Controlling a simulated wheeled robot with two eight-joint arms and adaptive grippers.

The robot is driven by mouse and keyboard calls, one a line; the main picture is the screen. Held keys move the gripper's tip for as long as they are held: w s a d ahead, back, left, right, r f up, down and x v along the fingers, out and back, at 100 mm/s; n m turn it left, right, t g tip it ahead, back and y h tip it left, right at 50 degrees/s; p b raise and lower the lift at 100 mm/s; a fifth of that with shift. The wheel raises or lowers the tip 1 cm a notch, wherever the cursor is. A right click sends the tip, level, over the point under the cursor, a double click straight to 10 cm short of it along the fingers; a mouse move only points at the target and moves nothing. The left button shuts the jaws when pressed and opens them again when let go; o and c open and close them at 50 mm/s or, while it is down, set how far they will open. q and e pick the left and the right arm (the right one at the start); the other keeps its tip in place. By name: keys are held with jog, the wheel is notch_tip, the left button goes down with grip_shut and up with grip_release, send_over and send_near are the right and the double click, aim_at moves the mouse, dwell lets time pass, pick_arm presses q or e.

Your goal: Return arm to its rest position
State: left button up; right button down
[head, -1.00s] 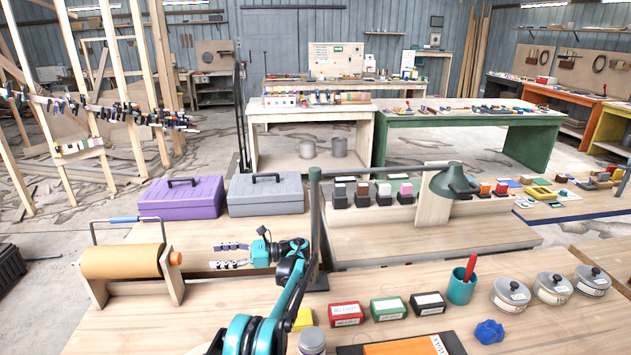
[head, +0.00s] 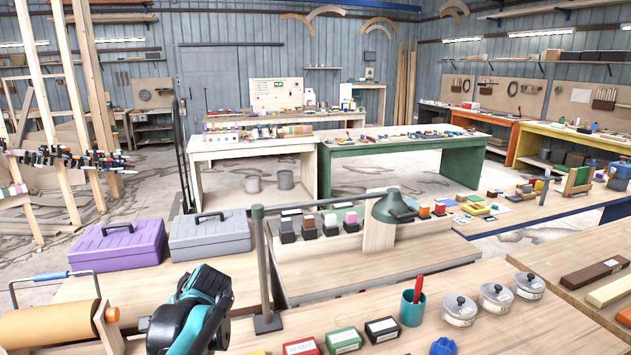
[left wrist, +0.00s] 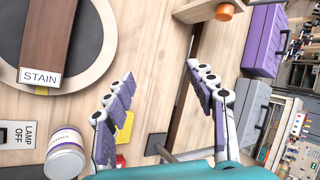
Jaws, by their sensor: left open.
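My left arm (head: 190,312) shows at the bottom of the head view, folded and dark with teal parts. Its gripper cannot be made out there. In the left wrist view my left gripper (left wrist: 160,69) has its two white-and-purple fingers spread wide, with nothing between them but wooden bench top beyond. My right arm and right gripper are in neither view.
A roller (head: 48,325) stands left of my arm, with purple (head: 118,250) and grey (head: 210,236) toolboxes behind. A lamp post (head: 262,265) stands just right. The wrist view shows a jar (left wrist: 65,155) and a STAIN-labelled board (left wrist: 45,40).

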pick_arm(q)
jog(key=s+d+f+n+t+h, duration=0.2)
jog(key=s+d+f+n+h, duration=0.1)
jog(key=s+d, duration=0.4)
jog(key=s+d+f+n+t+h, duration=0.1)
jog(key=s+d+f+n+h, duration=0.2)
jog(key=s+d, duration=0.4)
jog(key=s+f+n, duration=0.1)
jog(key=s+f, duration=0.1)
jog(key=s, duration=0.1)
jog(key=shift+s+f+n+t+h, duration=0.2)
jog(key=shift+s+n+t+h, duration=0.2)
